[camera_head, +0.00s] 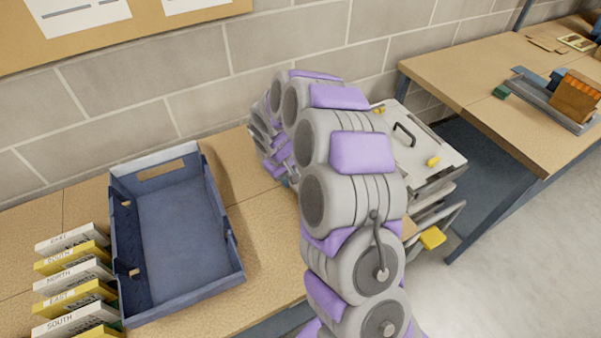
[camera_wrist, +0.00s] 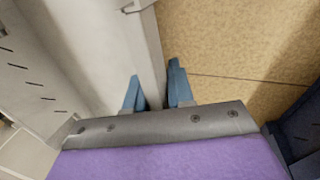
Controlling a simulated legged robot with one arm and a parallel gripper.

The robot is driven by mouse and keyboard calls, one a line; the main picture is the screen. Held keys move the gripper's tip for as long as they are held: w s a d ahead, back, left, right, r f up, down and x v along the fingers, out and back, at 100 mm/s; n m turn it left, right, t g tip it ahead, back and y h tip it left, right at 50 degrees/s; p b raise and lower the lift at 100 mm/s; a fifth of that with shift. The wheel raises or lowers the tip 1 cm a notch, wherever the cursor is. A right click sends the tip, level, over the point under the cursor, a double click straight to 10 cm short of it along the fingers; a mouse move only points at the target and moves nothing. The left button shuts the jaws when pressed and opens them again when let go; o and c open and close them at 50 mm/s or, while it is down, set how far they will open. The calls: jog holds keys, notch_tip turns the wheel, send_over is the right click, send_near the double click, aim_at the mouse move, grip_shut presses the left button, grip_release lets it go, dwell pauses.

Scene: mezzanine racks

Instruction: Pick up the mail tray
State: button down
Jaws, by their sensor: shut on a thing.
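The mail tray (camera_head: 180,225) is a dark blue open tray with cut-outs in its walls. It lies flat and empty on the cork-coloured bench, left of my arm in the head view. A dark blue edge, likely the tray's, shows at the lower right of the wrist view (camera_wrist: 303,135). My gripper (camera_wrist: 155,72) has blue fingertips. They are shut on the edge of a pale grey panel (camera_wrist: 140,40), apart from the dark blue edge. The panel seems to belong to the grey machine (camera_head: 425,145). In the head view my arm hides most of my gripper.
The bench (camera_head: 235,165) is bare between the tray and my arm. A brick wall (camera_head: 200,70) runs behind. A second bench (camera_head: 480,85) holds boxes at the right.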

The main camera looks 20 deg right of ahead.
jog(key=shift+d+r, duration=0.25)
jog(key=shift+d, duration=0.1)
jog(key=r, duration=0.1)
jog(key=r+p, duration=0.1)
jog(key=r, duration=0.1)
jog(key=shift+s+a+r+p, duration=0.15)
jog(key=shift+s+a+p, duration=0.15)
jog(key=shift+s, duration=0.05)
jog(key=s+d+r+p, duration=0.1)
jog(key=s+d+p, duration=0.1)
jog(key=s, duration=1.3)
jog(key=shift+d+p, duration=0.3)
jog(key=shift+d, duration=0.45)
jog(key=shift+r, duration=0.1)
